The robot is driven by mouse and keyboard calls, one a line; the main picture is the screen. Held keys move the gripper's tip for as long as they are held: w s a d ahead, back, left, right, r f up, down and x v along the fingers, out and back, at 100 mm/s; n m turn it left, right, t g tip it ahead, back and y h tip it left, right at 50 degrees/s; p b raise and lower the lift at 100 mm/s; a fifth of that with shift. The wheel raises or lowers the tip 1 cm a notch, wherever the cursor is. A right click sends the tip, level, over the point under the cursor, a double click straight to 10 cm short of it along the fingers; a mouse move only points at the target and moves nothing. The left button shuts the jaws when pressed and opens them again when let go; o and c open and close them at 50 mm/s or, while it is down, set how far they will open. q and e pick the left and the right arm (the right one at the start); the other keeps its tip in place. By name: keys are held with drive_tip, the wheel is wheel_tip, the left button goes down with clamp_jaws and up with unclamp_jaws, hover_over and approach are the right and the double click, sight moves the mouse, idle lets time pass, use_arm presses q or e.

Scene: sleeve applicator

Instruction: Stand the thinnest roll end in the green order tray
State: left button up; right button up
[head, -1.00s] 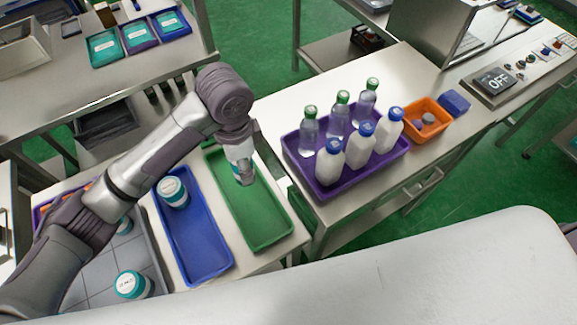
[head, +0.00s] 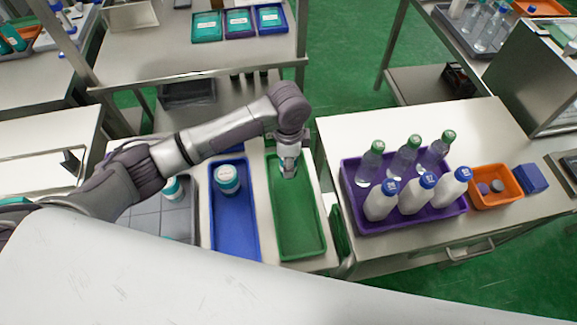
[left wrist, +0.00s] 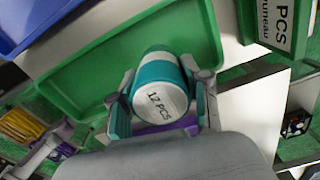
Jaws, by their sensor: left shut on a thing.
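My left gripper (head: 288,172) is over the back half of the green tray (head: 300,252). In the left wrist view the gripper (left wrist: 163,100) is shut on a teal and white roll end (left wrist: 160,92), whose white face reads "12 PCS". The green tray (left wrist: 110,65) lies below it there. Whether the roll end touches the tray floor I cannot tell. In the head view the fingers largely hide it. Another white and teal roll end (head: 227,180) stands in the blue tray (head: 235,240). My right gripper is not in view.
A grey tray (head: 150,222) at the left holds another roll end (head: 172,188), partly hidden by my arm. To the right, a purple crate (head: 400,222) holds several bottles, beside an orange bin (head: 495,200) and a blue box (head: 531,178). The green tray's front half is empty.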

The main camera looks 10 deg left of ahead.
use_arm(q)
wheel_tip(320, 180, down, 3)
drive_tip(key=shift+s+a+f+p, duration=0.1)
drive_tip(key=shift+f+p, duration=0.05)
drive_tip(key=shift+p, duration=0.4)
drive_tip(key=shift+f, duration=0.35)
drive_tip(key=shift+f, duration=0.1)
drive_tip(key=o, duration=1.1)
drive_tip(key=shift+o, duration=0.2)
